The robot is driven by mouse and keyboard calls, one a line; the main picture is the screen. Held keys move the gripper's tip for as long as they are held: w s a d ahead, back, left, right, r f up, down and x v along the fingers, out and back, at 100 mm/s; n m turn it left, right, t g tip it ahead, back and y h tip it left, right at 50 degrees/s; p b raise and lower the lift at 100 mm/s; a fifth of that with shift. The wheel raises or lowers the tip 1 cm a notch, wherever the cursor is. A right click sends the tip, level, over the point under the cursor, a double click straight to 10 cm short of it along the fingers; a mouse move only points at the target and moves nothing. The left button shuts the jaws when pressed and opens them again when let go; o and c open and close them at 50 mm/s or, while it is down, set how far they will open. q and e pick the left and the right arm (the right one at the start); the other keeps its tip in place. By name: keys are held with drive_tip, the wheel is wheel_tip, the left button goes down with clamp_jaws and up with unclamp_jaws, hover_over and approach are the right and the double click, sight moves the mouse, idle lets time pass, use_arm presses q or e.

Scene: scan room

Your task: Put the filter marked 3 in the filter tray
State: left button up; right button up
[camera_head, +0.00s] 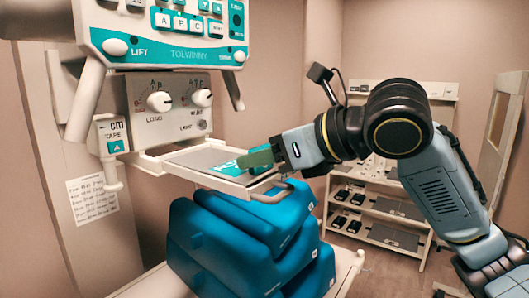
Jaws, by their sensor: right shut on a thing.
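My right gripper (274,154) comes in from the right and is shut on a flat dark-green piece (255,159), which looks like a filter. No number can be read on it. The piece is over the right part of a pale tray (160,160) that sticks out below the console. I cannot tell whether it touches the tray. A teal patch with white marks (225,166) lies on the tray beside the piece. The filter marked 3 cannot be made out by its number. My left gripper is not in view.
The console (172,103) with knobs stands just above the tray, and a control panel (170,50) hangs higher. Stacked blue cushions (225,230) are below the tray. A shelf unit (375,215) with dark items stands behind my right arm.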

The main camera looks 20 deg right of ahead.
drive_tip(key=shift+w+f, duration=0.1)
drive_tip(key=shift+f, duration=0.05)
drive_tip(key=o, duration=1.4)
drive_tip(key=shift+c, duration=0.2)
